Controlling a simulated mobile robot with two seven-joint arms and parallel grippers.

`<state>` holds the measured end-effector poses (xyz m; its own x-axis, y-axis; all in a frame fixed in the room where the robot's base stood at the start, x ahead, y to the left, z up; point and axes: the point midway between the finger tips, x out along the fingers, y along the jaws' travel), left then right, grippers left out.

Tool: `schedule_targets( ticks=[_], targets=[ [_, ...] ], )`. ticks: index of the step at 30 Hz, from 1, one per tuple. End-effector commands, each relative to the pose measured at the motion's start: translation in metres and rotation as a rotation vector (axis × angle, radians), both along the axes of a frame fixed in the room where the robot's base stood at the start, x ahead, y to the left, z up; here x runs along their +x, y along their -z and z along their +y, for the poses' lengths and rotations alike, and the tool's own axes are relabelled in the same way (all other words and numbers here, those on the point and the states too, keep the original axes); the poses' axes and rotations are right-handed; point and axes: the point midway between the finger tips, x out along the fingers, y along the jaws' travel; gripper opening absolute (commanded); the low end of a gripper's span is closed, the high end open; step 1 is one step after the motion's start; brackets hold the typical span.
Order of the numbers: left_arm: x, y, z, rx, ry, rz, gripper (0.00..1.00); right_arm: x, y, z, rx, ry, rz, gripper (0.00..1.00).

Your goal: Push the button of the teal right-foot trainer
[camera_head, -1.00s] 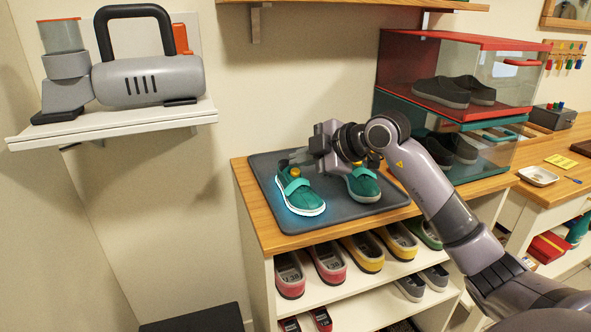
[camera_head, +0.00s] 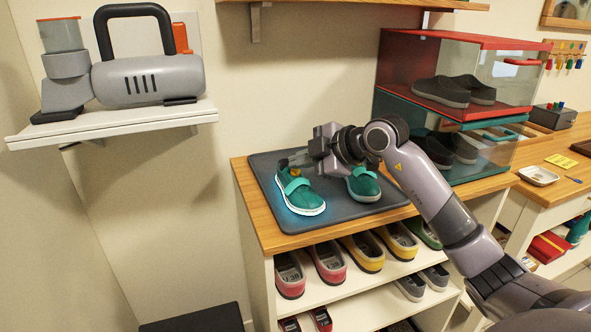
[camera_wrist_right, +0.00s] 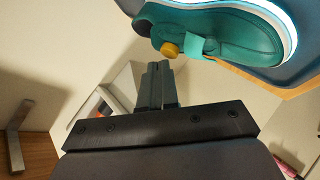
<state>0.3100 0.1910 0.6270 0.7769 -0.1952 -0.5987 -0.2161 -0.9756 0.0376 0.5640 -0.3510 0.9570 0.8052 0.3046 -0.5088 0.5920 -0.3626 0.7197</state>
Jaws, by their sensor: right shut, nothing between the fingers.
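Two teal trainers stand on a dark grey mat (camera_head: 352,217), toes toward me. The trainer on the left in the picture (camera_head: 297,193) has a blue-white glow along its sole; the other teal trainer (camera_head: 364,187) is partly behind my right gripper. The glowing trainer also fills the top of the right wrist view (camera_wrist_right: 235,35), with its round yellow button (camera_wrist_right: 169,50) beside the strap. My right gripper (camera_head: 284,162) is shut and empty, its fingertips close to the button. I cannot tell whether they touch it. My left gripper is not in view.
The mat lies on a wooden-topped shoe rack (camera_head: 247,200) with several shoes on the shelves below. Clear-fronted boxes (camera_head: 455,80) with dark shoes stand to the right. A wall shelf (camera_head: 120,122) holds a grey machine at the left.

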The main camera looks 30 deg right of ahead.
Motion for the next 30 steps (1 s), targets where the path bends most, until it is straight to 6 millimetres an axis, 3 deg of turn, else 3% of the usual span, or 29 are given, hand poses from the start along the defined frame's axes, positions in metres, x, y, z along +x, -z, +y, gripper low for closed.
schedule_targets(
  ticks=[21, 30],
  targets=[
    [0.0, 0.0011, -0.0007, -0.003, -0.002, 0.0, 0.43, 0.0013, 0.0055, -0.0002, 0.0, -0.001, 0.002, 0.0],
    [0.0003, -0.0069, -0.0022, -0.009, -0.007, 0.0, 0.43, -0.0002, -0.0019, 0.0001, -0.001, -0.001, 0.001, 0.0]
  ],
)
